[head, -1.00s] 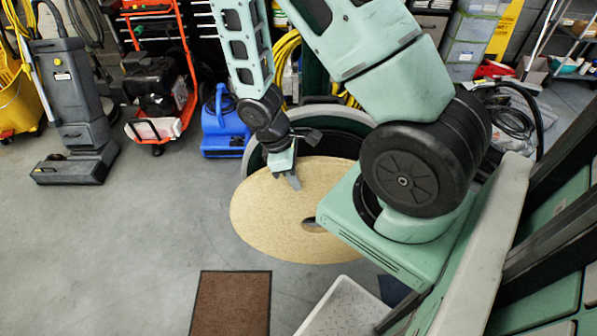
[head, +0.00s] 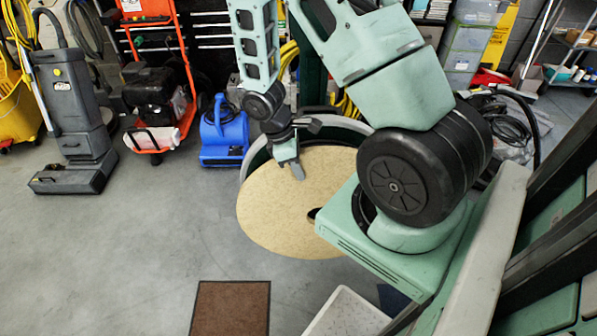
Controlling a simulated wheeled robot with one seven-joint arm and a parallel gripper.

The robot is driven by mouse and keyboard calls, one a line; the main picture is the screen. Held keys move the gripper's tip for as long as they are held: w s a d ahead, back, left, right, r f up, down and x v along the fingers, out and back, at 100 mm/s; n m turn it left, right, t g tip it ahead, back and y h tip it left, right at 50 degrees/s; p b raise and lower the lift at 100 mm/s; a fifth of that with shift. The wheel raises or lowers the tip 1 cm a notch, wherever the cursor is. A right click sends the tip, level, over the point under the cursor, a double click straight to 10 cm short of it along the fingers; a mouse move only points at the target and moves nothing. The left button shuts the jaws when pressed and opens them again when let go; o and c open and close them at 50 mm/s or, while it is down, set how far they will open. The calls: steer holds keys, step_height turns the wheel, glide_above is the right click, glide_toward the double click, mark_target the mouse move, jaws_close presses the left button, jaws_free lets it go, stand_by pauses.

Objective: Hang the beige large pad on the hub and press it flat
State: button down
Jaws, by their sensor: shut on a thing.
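The beige large pad (head: 283,215) is a round disc with a dark center hole, seen tilted in the middle of the head view. My gripper (head: 297,170) is shut on the pad at its upper part. Behind the pad is a round machine with a pale green rim (head: 255,152) and a dark inside, mostly covered by the pad. The hub is hidden from this view. My arm covers the right side of the pad. I cannot tell whether the pad touches the machine.
A brown mat (head: 231,307) and a pale tray (head: 345,314) lie at the front. A blue blower (head: 224,135), an orange-framed machine (head: 158,90) and a grey floor scrubber (head: 75,120) stand at the back left. The floor at left is clear.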

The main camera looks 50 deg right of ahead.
steer(key=shift+w+d, duration=0.55)
steer(key=shift+d, duration=0.15)
steer(key=shift+w+d+f+p, duration=0.1)
steer(key=shift+w+d+p, duration=0.2)
steer(key=shift+d+p, duration=0.1)
steer(key=shift+w+d, duration=0.1)
steer(key=shift+w+d, duration=0.3)
steer(key=shift+d, duration=0.1)
steer(key=shift+w+d+p, duration=0.2)
steer(key=shift+p, duration=0.3)
stand_by(0.5)
steer(key=shift+w+d+f, duration=0.1)
steer(key=shift+w+d, duration=0.2)
steer(key=shift+d, duration=0.1)
stand_by(0.3)
